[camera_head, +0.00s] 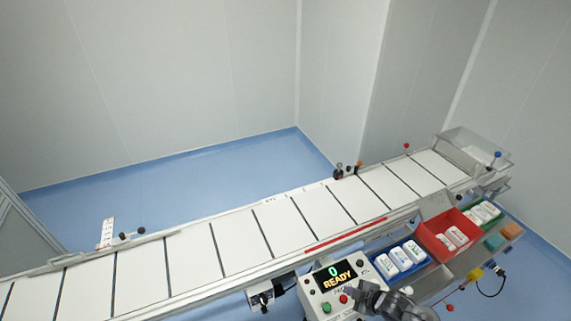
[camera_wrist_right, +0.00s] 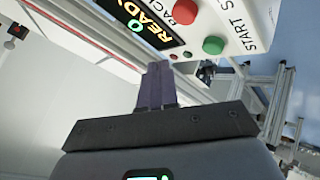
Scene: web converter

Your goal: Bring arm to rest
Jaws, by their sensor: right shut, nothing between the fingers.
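My right gripper (camera_head: 352,292) is at the lower edge of the head view, in front of the control box (camera_head: 318,295). In the right wrist view its dark fingers (camera_wrist_right: 158,68) are together with nothing between them. They point toward the panel, just below the display (camera_wrist_right: 155,25). The display reads "0 READY". A green button (camera_wrist_right: 213,45) and a red button (camera_wrist_right: 186,11) are close by on the panel, and the fingers appear apart from both. My left gripper is not in view.
A long conveyor with white panels (camera_head: 235,245) runs behind the box. To the right are a blue bin (camera_head: 389,275), a red bin (camera_head: 432,245) and a green bin (camera_head: 468,218) holding white packs. A clear tray (camera_head: 468,150) stands at the conveyor's far right.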

